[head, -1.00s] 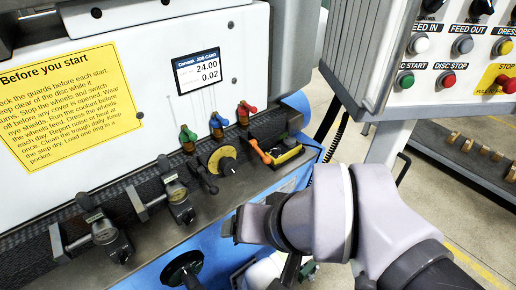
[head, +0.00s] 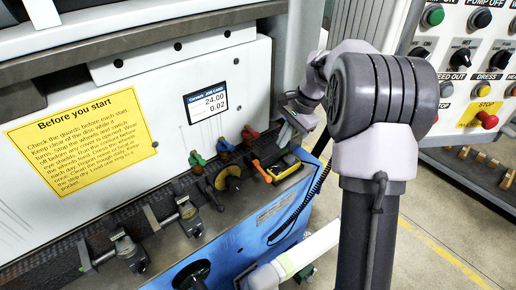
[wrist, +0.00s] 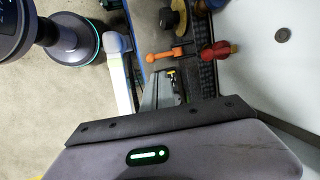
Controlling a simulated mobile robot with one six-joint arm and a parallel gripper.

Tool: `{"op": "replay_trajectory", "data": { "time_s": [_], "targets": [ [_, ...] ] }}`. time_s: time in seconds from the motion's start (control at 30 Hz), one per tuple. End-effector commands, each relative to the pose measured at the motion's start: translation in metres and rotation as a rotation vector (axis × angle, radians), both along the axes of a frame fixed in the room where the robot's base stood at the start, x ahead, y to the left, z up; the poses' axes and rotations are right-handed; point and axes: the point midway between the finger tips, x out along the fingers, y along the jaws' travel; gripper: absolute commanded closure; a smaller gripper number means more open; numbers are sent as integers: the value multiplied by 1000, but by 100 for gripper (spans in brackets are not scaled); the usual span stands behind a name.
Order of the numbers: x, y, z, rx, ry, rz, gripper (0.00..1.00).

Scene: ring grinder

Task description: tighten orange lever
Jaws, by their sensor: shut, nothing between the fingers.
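In the wrist view the orange lever (wrist: 166,54) shows as a bar with a rounded knob, just beyond the gripper. My gripper (head: 290,118) is up and to the right of the lever in the head view, apart from it. It is shut and empty. In the wrist view the gripper (wrist: 165,82) points towards the lever. The clamp's lower part is partly hidden in the wrist view.
A red-handled valve (head: 250,133) stands close behind the lever; it also shows in the wrist view (wrist: 217,50). Blue and green valves and a brass dial (head: 229,180) are to the left. A control panel (head: 470,70) with an emergency stop is at the right.

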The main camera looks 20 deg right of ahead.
Motion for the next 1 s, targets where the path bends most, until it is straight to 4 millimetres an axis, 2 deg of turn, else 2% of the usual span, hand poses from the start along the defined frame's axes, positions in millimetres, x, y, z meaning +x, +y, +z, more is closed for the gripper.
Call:
{"op": "replay_trajectory", "data": {
  "time_s": [0.37, 0.47, 0.8, 1.0],
  "targets": [
    [1, 0, -6, 2, 3, -3, 100],
    [4, 3, -19, 4, 4, -3, 100],
    [17, 23, -90, 3, 4, -2, 100],
    [23, 32, -123, 2, 3, -2, 100]
  ]
}}
